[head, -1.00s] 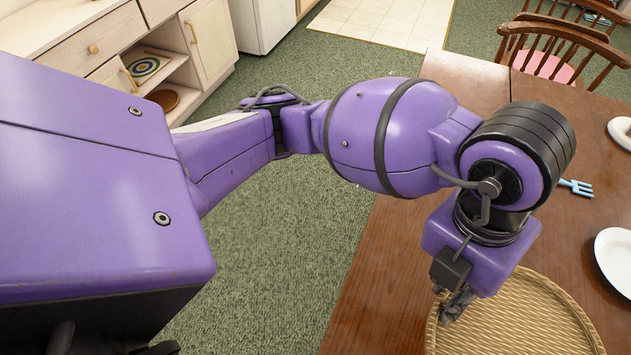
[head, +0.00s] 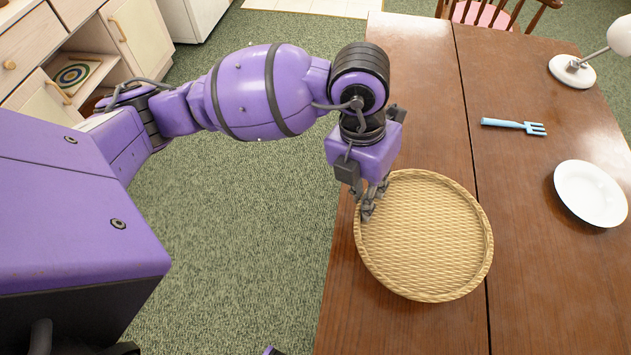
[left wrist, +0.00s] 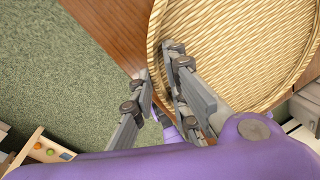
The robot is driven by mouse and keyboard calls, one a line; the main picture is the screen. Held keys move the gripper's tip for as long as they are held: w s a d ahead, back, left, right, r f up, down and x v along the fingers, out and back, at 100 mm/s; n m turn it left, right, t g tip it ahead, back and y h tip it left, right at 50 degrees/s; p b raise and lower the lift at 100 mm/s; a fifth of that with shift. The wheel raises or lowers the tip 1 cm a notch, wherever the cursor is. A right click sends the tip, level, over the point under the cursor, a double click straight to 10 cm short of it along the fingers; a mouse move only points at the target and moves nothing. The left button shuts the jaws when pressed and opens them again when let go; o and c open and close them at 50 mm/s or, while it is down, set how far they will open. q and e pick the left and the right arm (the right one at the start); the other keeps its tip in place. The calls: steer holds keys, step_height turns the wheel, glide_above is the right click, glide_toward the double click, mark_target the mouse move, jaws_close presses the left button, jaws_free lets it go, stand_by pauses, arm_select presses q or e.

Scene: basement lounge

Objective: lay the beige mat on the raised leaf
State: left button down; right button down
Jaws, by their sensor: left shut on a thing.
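The beige mat (head: 425,240) is a round woven piece with a raised rim, over the near left part of the brown table. Its right edge overlaps the table's seam. The left table leaf (head: 410,70) looks level with the rest of the top. My left gripper (head: 370,205) is at the mat's left rim. In the left wrist view, the fingers (left wrist: 160,75) straddle the rim of the mat (left wrist: 235,50) and are shut on it. I cannot tell whether the mat touches the wood. My right gripper is not in view.
A blue fork (head: 514,126), a white plate (head: 590,193) and a white lamp (head: 572,72) are on the table's right part. A chair (head: 500,14) stands at the far edge. Green carpet (head: 240,220) lies open left of the table; cabinets (head: 60,60) stand behind it.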

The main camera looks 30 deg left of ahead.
mark_target(356, 206)
arm_select(q)
steer(key=shift+w+a+f, duration=0.45)
steer(key=shift+w+f, duration=0.2)
steer(key=shift+f, duration=0.15)
steer(key=shift+w+a+f, duration=0.15)
steer(key=shift+f, duration=0.8)
steer(key=shift+w+a+f, duration=0.1)
steer(key=shift+f, duration=0.8)
steer(key=c, duration=1.7)
jaws_free()
steer(key=r, duration=0.4)
steer(key=a+r, duration=0.1)
steer(key=r, duration=0.3)
steer(key=a+r, duration=0.1)
steer(key=r, duration=0.2)
steer(key=shift+a+r, duration=0.1)
steer(key=shift+r, duration=0.3)
